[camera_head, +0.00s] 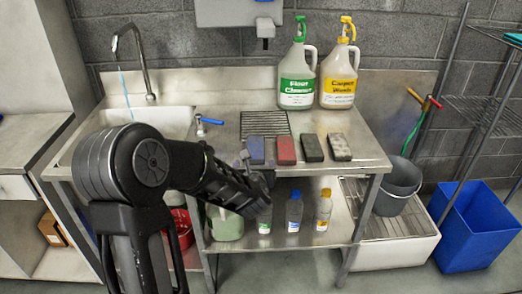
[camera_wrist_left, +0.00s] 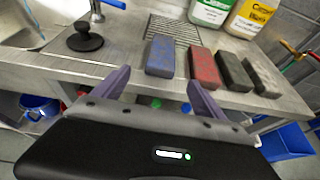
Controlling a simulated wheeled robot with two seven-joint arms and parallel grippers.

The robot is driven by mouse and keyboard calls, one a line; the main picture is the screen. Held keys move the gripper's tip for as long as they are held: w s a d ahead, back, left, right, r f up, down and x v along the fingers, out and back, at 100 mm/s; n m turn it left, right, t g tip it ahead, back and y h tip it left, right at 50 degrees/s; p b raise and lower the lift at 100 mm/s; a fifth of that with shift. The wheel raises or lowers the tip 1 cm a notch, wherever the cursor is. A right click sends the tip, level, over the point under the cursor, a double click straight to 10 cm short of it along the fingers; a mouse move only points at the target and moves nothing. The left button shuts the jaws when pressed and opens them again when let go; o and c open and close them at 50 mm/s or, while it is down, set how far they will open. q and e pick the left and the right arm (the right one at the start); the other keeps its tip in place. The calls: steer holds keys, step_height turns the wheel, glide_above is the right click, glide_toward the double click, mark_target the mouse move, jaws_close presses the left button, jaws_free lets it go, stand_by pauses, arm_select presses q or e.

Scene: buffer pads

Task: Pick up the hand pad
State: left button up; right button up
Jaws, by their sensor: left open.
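Several block-shaped pads lie in a row on the steel counter. They are a blue pad (camera_head: 256,150), a red pad (camera_head: 286,150), a black pad (camera_head: 312,148) and a grey mottled pad (camera_head: 339,147). I cannot tell which one is called the hand pad. In the left wrist view the blue pad (camera_wrist_left: 160,56) lies just beyond my left gripper (camera_wrist_left: 158,90), with the red pad (camera_wrist_left: 205,69) right of it. The left gripper is open and empty, at the counter's front edge, touching no pad. It also shows in the head view (camera_head: 257,170). The right gripper is out of view.
A black knobbed object (camera_wrist_left: 85,39) sits on the counter left of the pads. Green-capped (camera_head: 297,80) and yellow-capped jugs (camera_head: 339,80) stand behind. Small bottles (camera_head: 294,212) stand on the lower shelf. A sink (camera_head: 165,120) is at left, a grey bucket (camera_head: 398,185) at right.

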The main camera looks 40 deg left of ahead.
mark_target(255, 160)
arm_select(q)
steer(key=shift+x, duration=1.35)
steer(key=shift+s, duration=0.1)
steer(key=shift+w+a+f+p, duration=0.1)
steer(key=shift+w+f+p, duration=0.15)
steer(key=shift+p, duration=0.15)
steer(key=x, duration=0.2)
steer(key=p+x, duration=0.1)
steer(key=x, duration=0.1)
steer(key=shift+w+f, duration=0.2)
steer(key=shift+f, duration=0.1)
steer(key=c, duration=1.5)
